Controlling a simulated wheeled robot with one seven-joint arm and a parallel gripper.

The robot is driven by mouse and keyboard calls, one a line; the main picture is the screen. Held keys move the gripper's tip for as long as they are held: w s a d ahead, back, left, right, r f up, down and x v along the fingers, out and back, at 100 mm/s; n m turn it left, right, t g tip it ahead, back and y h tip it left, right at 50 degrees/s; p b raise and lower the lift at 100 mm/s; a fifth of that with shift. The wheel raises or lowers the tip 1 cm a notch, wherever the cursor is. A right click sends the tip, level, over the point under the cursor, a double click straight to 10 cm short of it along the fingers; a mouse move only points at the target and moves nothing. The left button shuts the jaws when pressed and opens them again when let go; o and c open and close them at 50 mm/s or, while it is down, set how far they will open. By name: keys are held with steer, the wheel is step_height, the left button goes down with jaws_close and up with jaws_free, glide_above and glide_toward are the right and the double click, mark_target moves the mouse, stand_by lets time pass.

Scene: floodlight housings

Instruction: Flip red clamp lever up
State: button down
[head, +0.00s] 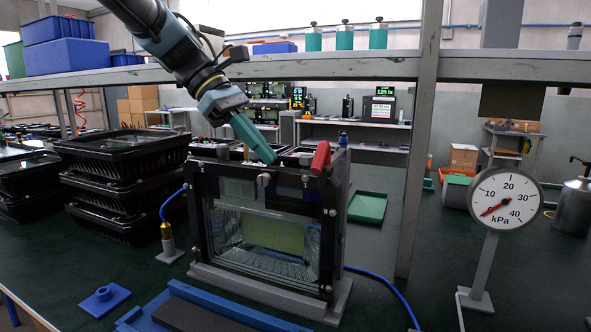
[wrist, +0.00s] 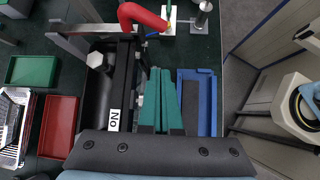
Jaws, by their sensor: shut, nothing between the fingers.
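The floodlight housing (head: 197,215) stands on the bench with its glass front facing me. The red clamp lever (head: 320,158) is at the right end of its top edge and looks tilted. In the wrist view the lever (wrist: 140,15) is a bent red bar at the top, reaching over the housing's black edge. My gripper (head: 272,160) points down at the housing's top edge, left of the lever and apart from it. Its teal fingers (wrist: 160,72) are together and empty in the wrist view. Whether the fingertips touch the housing I cannot tell.
A pressure gauge (head: 503,198) on a post stands to the right. A grey shelf beam (head: 360,66) crosses above, with an upright (head: 420,140) right of the housing. A green tray (head: 368,207) lies behind it.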

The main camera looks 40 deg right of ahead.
steer(key=s+d+f, duration=0.1)
steer(key=s, duration=0.1)
steer(key=s+d+f+p, duration=0.1)
steer(key=s+f, duration=0.1)
steer(key=s+d+f, duration=0.1)
steer(key=s, duration=0.1)
steer(key=shift+d+f+p, duration=0.2)
steer(key=shift+d+p, duration=0.1)
steer(key=shift+d, duration=0.1)
steer(key=shift+s+r, duration=0.1)
steer(key=shift+r, duration=0.45)
steer(key=shift+r+p, duration=0.1)
steer(key=shift+p, duration=0.2)
